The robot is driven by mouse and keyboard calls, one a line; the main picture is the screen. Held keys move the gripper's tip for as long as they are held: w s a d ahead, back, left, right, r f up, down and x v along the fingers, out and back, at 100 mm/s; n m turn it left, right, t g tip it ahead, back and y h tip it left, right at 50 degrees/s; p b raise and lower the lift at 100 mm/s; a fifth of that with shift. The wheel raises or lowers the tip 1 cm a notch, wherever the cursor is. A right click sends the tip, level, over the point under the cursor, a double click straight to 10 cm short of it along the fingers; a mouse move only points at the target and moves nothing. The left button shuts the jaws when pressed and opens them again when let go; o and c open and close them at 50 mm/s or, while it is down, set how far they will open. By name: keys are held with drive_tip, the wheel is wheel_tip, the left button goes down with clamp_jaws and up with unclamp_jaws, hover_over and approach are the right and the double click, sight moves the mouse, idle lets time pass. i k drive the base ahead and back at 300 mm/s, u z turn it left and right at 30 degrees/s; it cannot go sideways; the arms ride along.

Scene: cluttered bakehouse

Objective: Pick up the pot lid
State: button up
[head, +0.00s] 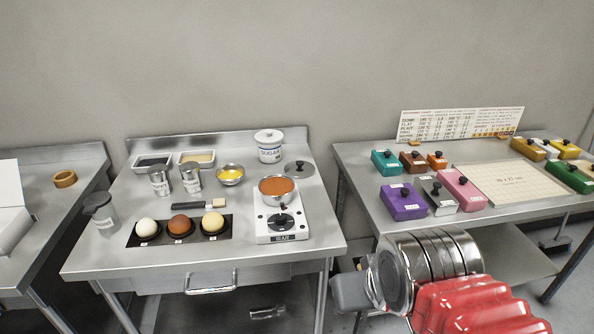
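The pot lid (299,169), a flat grey disc with a dark knob, appears to lie on the middle steel table (115,253), toward its back right. It is just behind and right of a bowl of orange-brown contents (277,188) on a white scale (282,224). My gripper (350,292) is at the bottom, right of centre, in front of the tables and well apart from the lid. Only a grey part of it shows beside my arm's metal end; its fingertips cannot be made out.
Metal shakers (160,181), a small bowl (230,175) and a brush (185,216) are to the left. The right table (350,155) carries several coloured knobbed blocks. A gap separates the two tables.

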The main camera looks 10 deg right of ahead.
sight(299, 169)
drive_tip(key=z, duration=0.05)
drive_tip(key=i, duration=1)
drive_tip(key=u, duration=0.05)
